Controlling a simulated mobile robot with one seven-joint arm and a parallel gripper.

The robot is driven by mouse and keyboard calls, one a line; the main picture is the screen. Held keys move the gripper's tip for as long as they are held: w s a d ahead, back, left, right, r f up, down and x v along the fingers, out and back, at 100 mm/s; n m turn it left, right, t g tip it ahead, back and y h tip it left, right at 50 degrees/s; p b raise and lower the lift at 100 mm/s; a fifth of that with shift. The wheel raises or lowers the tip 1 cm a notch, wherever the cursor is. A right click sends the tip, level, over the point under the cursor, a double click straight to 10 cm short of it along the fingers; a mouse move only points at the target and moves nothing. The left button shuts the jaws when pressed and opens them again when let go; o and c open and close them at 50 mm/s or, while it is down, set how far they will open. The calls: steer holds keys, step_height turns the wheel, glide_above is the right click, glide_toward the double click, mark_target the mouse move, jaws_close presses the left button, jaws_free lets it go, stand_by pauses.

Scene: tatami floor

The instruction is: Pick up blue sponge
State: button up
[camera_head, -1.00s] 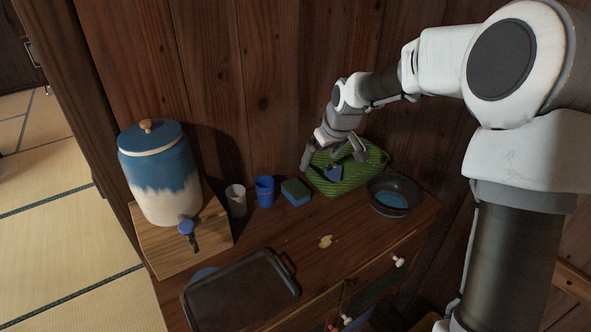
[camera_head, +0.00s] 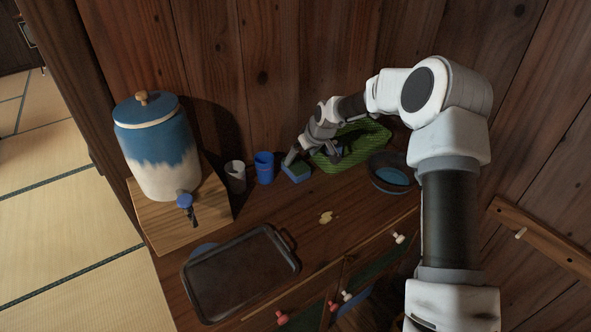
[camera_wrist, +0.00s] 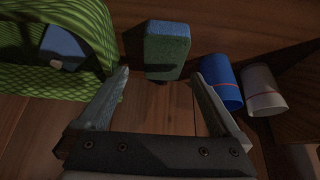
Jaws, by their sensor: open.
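The blue sponge (camera_head: 297,172), blue with a green layer, lies on the wooden cabinet top between the blue cup and the green tray. In the wrist view the sponge (camera_wrist: 167,50) is ahead of the fingertips, roughly between them and a little beyond. My gripper (camera_wrist: 160,78) is open and empty, its fingers spread wide. In the head view my gripper (camera_head: 306,158) is low at the sponge and hides part of it. I cannot tell whether a finger touches it.
The blue cup (camera_head: 264,168) and white cup (camera_head: 236,177) stand left of the sponge. The green tray (camera_head: 378,137), holding a blue item (camera_wrist: 66,45), is close on the right. A dark bowl (camera_head: 374,182), dark baking tray (camera_head: 240,273) and blue-white dispenser (camera_head: 160,160) also stand here.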

mark_target(296, 165)
steer(key=shift+s+x, duration=0.15)
steer(key=shift+x, duration=1.35)
steer(key=shift+s+x, duration=0.15)
steer(key=shift+x, duration=1.35)
steer(key=shift+a+f, duration=0.1)
steer(key=shift+a, duration=0.05)
steer(key=shift+f+b, duration=0.2)
steer(key=shift+b, duration=0.35)
steer(key=shift+c, duration=0.2)
steer(key=c, duration=1.2)
